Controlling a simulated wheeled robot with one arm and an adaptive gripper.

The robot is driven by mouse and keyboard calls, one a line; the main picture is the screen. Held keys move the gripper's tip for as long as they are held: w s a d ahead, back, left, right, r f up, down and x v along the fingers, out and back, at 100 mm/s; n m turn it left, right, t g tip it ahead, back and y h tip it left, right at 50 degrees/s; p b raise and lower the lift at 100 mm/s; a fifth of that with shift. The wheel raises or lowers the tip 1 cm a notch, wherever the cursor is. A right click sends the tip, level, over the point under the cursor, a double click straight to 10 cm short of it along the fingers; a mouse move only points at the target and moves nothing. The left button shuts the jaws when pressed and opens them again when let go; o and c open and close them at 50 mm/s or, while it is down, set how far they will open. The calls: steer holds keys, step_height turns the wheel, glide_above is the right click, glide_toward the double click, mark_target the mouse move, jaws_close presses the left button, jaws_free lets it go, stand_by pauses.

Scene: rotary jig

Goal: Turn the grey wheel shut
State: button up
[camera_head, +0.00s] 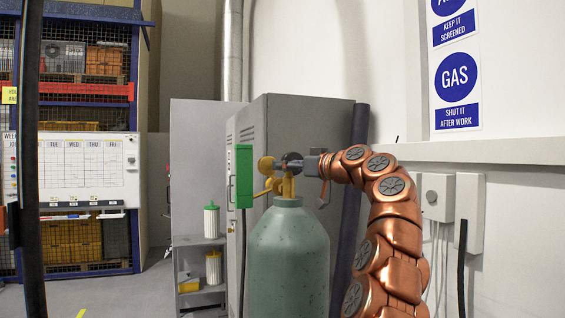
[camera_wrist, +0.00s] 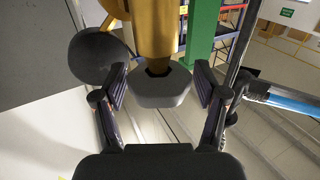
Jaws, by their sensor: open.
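The grey wheel (camera_wrist: 165,90) is a small, blunt-cornered knob on the end of a brass valve body (camera_wrist: 156,30) in the wrist view. My gripper (camera_wrist: 160,76) is open, with one finger on each side of the wheel. A gap shows between each finger and the wheel. In the head view my gripper (camera_head: 312,165) is at the right side of the brass valve (camera_head: 288,186) on top of a grey-green gas cylinder (camera_head: 288,262). The wheel cannot be made out clearly there.
A dark round part (camera_wrist: 98,58) sits close to the left finger. A green panel (camera_head: 244,176) stands left of the valve. A grey cabinet (camera_head: 300,120) is behind the cylinder. A low shelf (camera_head: 200,241) with white canisters is at the left.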

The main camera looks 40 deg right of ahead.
steer(key=shift+p+x, duration=0.4)
steer(key=shift+x, duration=0.95)
steer(key=shift+d, duration=0.1)
steer(key=c, duration=1)
